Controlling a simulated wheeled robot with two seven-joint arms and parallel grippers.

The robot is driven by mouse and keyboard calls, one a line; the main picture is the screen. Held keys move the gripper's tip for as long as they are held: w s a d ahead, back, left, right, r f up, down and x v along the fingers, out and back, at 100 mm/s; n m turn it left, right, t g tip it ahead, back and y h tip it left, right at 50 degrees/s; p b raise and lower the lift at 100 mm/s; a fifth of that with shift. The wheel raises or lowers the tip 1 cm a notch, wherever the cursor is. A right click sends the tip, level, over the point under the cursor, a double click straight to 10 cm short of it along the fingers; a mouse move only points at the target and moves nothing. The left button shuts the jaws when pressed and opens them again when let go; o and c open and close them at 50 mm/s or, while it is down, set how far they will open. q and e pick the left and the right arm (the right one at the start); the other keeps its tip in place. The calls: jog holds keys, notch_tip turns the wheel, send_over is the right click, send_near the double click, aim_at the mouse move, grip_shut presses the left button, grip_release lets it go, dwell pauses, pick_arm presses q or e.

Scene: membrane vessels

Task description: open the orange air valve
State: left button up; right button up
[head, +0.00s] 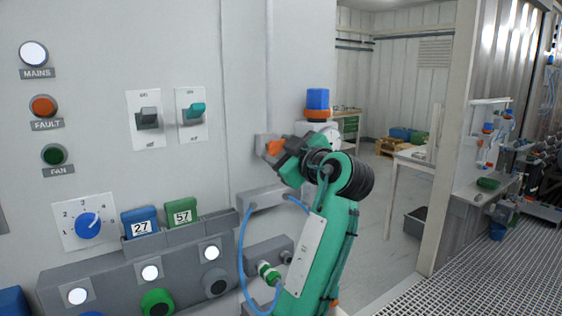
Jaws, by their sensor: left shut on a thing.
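The orange air valve (276,147) shows as a small orange handle at the right edge of the grey panel wall, below and left of a blue cap. My left gripper (270,151) is shut on the orange handle, its dark fingers around it. The gripper hides part of the handle and most of the valve body, so I cannot tell the handle's full angle. My right gripper is not in view.
A blue-capped unit with an orange ring (318,104) and a round gauge (329,131) stand close behind my wrist. A blue hose (242,240) loops beside my forearm. Switches (149,118) and a selector knob (88,226) are on the left.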

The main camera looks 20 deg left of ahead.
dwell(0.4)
pick_arm(q)
jog(key=o, duration=1)
